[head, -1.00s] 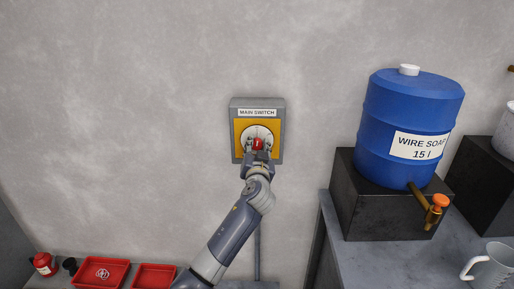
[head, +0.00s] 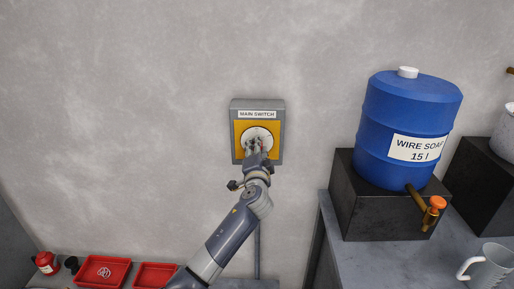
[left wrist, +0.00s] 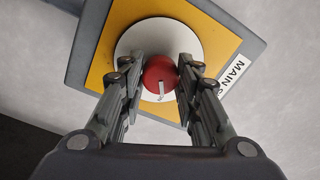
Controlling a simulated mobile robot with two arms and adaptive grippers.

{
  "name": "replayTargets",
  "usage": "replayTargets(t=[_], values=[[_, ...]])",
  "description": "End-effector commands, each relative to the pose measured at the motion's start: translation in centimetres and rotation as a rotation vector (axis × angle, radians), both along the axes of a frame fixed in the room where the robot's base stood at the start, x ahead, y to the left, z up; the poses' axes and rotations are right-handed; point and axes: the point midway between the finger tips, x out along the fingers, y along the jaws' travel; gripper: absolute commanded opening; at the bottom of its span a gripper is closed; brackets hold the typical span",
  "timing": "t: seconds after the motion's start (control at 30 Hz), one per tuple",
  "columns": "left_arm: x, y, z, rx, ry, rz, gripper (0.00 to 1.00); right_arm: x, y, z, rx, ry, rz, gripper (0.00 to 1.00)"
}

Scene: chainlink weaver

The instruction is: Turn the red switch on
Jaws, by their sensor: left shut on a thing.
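The red switch knob (left wrist: 160,75) sits on a round white dial (left wrist: 128,48) in the middle of a yellow plate (left wrist: 98,60). It has a white pointer mark. The grey box (head: 257,103) on the wall carries a "MAIN SWITCH" label (head: 257,114). My left gripper (head: 258,145) is at the dial, and in the left wrist view (left wrist: 160,77) its two fingers are shut on the knob, one on each side. In the head view the gripper hides most of the knob. The box looks tilted in the left wrist view. My right gripper is not in view.
A blue "WIRE SOAP" barrel (head: 410,120) with an orange-handled tap stands on a black block (head: 375,208) to the right. A white jug (head: 490,265) is at lower right. Red trays (head: 157,275) lie at lower left. The wall around the box is bare.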

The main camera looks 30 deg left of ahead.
Motion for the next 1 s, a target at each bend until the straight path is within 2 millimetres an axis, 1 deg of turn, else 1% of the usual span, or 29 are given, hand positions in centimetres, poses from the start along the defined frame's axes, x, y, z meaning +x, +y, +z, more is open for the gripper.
replayTargets(t=[0.3, 0.7, 0.73, 0.77, 0.8, 1.0], values=[[0.00, -0.05, -0.08, 0.062, 0.039, -0.001, 0.07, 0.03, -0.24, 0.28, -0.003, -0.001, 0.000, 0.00], [0.00, -0.06, -0.12, 0.065, 0.041, -0.001, 0.07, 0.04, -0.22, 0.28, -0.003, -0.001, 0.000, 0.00], [0.00, -0.06, -0.12, 0.065, 0.041, -0.001, 0.35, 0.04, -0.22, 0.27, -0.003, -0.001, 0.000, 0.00], [0.00, -0.07, -0.12, 0.065, 0.041, -0.001, 0.42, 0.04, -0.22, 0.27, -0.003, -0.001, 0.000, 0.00], [0.00, -0.06, -0.12, 0.065, 0.041, -0.001, 0.51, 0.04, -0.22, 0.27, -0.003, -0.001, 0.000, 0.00], [0.00, -0.04, -0.07, 0.065, 0.040, 0.000, 0.51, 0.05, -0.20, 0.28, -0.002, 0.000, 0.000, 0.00]])
